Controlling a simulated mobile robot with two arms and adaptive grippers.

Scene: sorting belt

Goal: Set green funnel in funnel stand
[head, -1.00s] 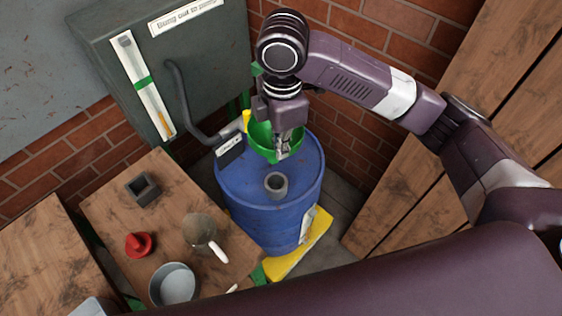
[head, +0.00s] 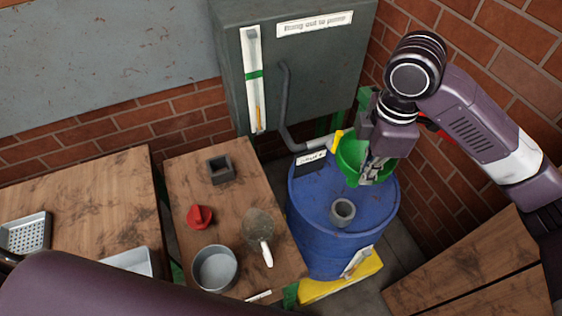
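The green funnel (head: 351,152) is at the far side of the blue drum's top in the head view, its wide mouth facing up. My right gripper (head: 372,172) is at the funnel's near right rim and looks shut on it, though the fingertips are small and partly blend with the rim. The funnel's spout is hidden, so I cannot tell whether it touches the drum. I cannot pick out the funnel stand for certain. A grey ring-shaped collar (head: 334,212) stands on the drum top, in front of the funnel. My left gripper is not in view.
The blue drum (head: 325,245) stands on a yellow base. A hose (head: 285,110) bends down beside the funnel. The left table (head: 190,160) carries a dark square holder (head: 221,179), a red funnel-like piece (head: 200,217), a scoop (head: 258,227) and a grey pan (head: 214,268).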

